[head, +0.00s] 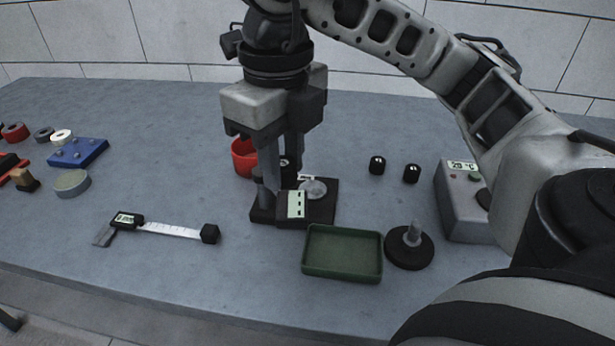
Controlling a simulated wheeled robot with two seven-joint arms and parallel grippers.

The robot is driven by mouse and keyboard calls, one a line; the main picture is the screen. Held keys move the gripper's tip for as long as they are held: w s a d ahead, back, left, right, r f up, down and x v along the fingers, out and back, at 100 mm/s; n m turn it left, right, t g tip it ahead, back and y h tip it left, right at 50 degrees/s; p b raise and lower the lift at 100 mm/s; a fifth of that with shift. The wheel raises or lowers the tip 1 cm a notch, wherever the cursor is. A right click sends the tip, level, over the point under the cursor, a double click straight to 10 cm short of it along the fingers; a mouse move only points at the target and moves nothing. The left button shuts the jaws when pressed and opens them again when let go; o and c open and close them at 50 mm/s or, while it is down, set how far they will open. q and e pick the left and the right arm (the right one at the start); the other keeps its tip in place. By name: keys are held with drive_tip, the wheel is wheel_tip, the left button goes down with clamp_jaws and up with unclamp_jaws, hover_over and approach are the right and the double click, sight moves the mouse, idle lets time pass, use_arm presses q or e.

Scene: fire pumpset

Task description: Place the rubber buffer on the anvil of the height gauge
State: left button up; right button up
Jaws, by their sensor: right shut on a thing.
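The height gauge (324,212) stands mid-table, with a black base and a small display facing me. Its pale round anvil (316,190) shows on the right part of the base. My right gripper (281,168) points down above the back left of the gauge, to the left of the anvil. It is shut on a small dark piece (284,162), which looks like the rubber buffer and is mostly hidden by the fingers. Two similar black buffers (377,165) (412,173) stand on the table to the right. My left gripper is not in view.
A green tray (343,277) lies in front of the gauge, beside a black disc with a post (410,248). A red cup (243,158) stands behind the gripper. A caliper (170,230) lies left. A grey box with a display (462,205) is at right.

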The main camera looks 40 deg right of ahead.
drive_tip(key=w+d+f+b, duration=0.1)
drive_tip(key=w+d+f, duration=0.3)
drive_tip(key=d, duration=0.3)
hover_over(313, 189)
drive_tip(key=a, duration=0.1)
drive_tip(key=f, duration=0.4)
drive_tip(key=shift+s, duration=0.35)
drive_tip(key=shift+w+d+f+b, duration=0.2)
drive_tip(key=shift+d+f+b, duration=0.1)
drive_tip(key=shift+f, duration=0.15)
drive_tip(key=shift+w+d+f, duration=0.1)
drive_tip(key=shift+d+f, duration=0.05)
drive_tip(key=shift+f, duration=0.8)
drive_tip(key=shift+w+d+f, duration=0.1)
drive_tip(key=shift+f, duration=0.8)
drive_tip(key=shift+f, duration=0.15)
drive_tip(key=o, duration=1)
drive_tip(key=shift+c, duration=0.2)
